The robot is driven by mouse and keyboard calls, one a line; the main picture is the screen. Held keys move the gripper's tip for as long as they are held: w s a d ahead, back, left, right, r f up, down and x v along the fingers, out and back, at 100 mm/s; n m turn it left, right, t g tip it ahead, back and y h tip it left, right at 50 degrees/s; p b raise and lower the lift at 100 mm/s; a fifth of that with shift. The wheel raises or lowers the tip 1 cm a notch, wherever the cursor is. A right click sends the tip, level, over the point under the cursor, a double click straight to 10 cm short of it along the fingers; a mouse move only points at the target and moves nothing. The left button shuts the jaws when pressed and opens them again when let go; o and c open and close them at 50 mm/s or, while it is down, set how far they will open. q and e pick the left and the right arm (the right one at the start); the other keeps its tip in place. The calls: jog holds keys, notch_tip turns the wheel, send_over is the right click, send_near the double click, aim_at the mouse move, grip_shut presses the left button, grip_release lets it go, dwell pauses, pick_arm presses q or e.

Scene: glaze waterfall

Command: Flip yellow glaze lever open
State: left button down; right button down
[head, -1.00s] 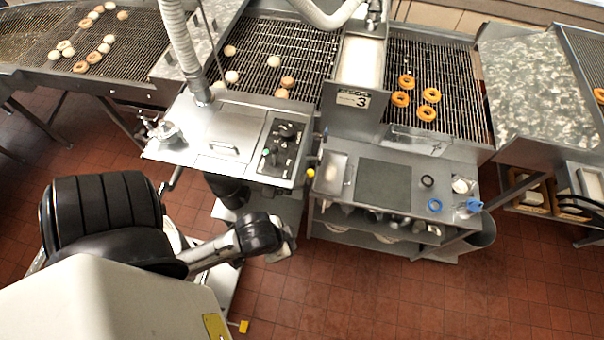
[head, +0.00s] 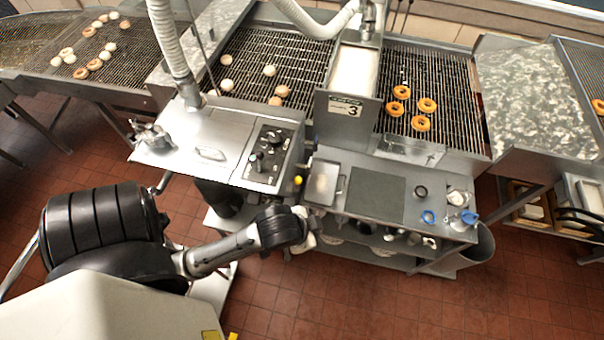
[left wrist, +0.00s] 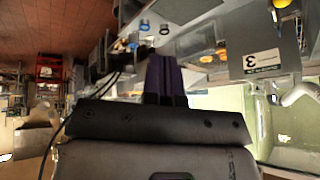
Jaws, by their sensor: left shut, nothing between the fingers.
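The yellow glaze lever knob (head: 298,180) shows in the head view at the right side of the control box (head: 272,148), by the gap before the counter. It also shows in the left wrist view as a yellow ball (left wrist: 281,3), cut by the top edge. My left arm reaches in below the control box, its wrist below the knob and apart from it. My left gripper (left wrist: 165,62) is shut and empty in the wrist view, with dark fingers side by side. In the head view its fingertips are hard to make out. My right gripper is in neither view.
The steel counter (head: 330,213) with a dark mat (head: 377,195), a small tray (head: 323,183) and blue ring (head: 428,217) stands right of the knob. Several orange rings (head: 420,123) lie on the right grate. Red tile floor (head: 330,290) is open in front.

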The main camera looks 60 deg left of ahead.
pick_arm(q)
jog(key=w+a+r+m+t+y+b, duration=0.1)
jog(key=w+a+r+t+y+b, duration=0.15)
jog(key=w+a+r, duration=0.4)
jog(key=w+a+r+m+t+y+b, duration=0.1)
jog(key=w+a+r+t+y+b, duration=0.2)
jog(key=w, duration=0.6)
jog(key=w+a+r+m+t+y+b, duration=0.1)
jog(key=w+a+r+t+y+b, duration=0.15)
jog(key=w+a+r, duration=0.45)
jog(key=w+a+r+m+t+h+b, duration=0.3)
jog(key=w+r+m+t+h, duration=0.6)
jog(key=m, duration=0.7)
notch_tip(320, 180, down, 18)
jog(key=m+g+h, duration=0.7)
jog(key=m+g, duration=0.6)
jog(key=m, duration=0.5)
jog(key=s+a+f+m+g+y, duration=0.3)
jog(key=s+g, duration=0.3)
jog(key=s, duration=0.2)
jog(key=s+a+f+m+g+y, duration=0.2)
jog(key=s+a+f+m+g, duration=0.1)
jog(key=s+f+g, duration=0.3)
jog(key=shift+s+a+f+m+g+y, duration=0.15)
jog(key=shift+s+a+m+g+y, duration=0.25)
jog(key=shift+s+a, duration=0.6)
